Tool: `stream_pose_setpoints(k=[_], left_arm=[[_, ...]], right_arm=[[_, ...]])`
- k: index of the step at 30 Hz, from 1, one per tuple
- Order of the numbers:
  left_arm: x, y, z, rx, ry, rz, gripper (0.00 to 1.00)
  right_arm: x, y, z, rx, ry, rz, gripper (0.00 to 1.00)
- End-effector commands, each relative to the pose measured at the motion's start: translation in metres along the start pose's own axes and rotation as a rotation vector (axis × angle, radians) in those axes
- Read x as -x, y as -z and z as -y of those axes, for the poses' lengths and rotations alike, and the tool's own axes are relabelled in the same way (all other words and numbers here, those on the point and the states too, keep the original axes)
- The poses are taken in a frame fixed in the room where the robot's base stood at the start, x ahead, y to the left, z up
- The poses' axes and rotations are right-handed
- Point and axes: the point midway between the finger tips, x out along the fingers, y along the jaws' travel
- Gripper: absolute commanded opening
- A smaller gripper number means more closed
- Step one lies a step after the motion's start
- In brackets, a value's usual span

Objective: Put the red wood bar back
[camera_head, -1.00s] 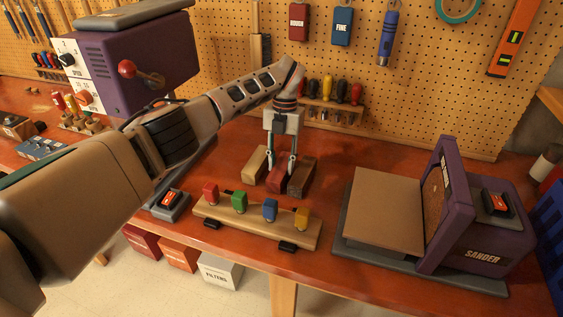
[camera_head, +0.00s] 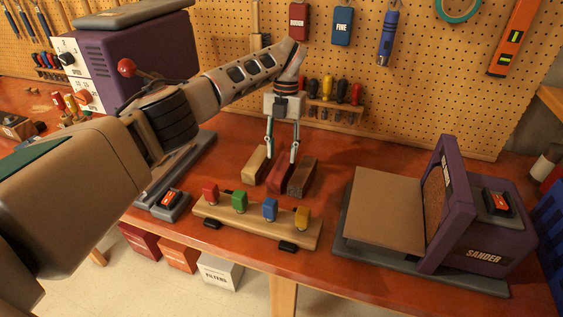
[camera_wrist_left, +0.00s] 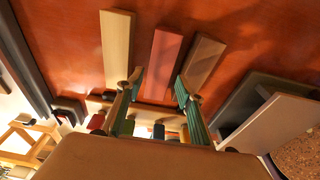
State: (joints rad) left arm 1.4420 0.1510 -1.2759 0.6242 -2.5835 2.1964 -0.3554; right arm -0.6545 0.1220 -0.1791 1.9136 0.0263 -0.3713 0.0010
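The red wood bar (camera_head: 281,179) lies on the workbench between a pale wood bar (camera_head: 255,164) and a dark brown bar (camera_head: 302,177). In the left wrist view the red bar (camera_wrist_left: 160,62) lies roughly parallel to the pale bar (camera_wrist_left: 117,45) and the dark bar (camera_wrist_left: 202,60), with gaps between them. My left gripper (camera_head: 281,158) is above the red bar, pointing down, its fingers apart. My right gripper is not in view.
A wooden rack with coloured blocks (camera_head: 256,228) stands in front of the bars. The purple sander (camera_head: 480,225) with its flat table is to the right. A purple machine (camera_head: 145,60) stands at the left. A pegboard with tools (camera_head: 430,100) is behind.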

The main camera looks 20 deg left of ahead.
Motion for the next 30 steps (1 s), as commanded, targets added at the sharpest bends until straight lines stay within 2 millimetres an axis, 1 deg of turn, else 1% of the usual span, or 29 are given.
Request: stream_pose_setpoints(k=[1, 6, 9, 12, 17, 26, 28, 30], left_arm=[[0.013, -0.001, 0.0, 0.002, -0.002, 0.006, 0.37], [0.048, -0.001, 0.0, 0.002, -0.002, 0.003, 0.37], [0.063, 0.0, 0.0, 0.002, -0.002, 0.002, 0.37], [0.072, 0.0, 0.001, 0.001, -0.001, 0.0, 0.37], [0.08, 0.0, 0.0, 0.002, 0.0, 0.0, 0.37], [0.08, 0.0, 0.0, 0.0, 0.001, 0.0, 0.37], [0.077, -0.001, 0.003, -0.016, 0.006, 0.003, 0.37], [0.066, -0.004, 0.011, -0.07, 0.025, 0.014, 0.37]], right_arm=[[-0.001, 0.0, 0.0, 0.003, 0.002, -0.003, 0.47], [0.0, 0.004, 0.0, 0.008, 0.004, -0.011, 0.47], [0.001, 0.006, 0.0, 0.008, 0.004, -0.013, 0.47], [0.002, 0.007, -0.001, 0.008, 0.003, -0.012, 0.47], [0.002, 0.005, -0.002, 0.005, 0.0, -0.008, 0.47], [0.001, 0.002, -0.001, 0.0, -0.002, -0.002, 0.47], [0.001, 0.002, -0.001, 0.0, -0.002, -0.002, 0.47], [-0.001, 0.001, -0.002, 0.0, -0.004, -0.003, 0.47]])
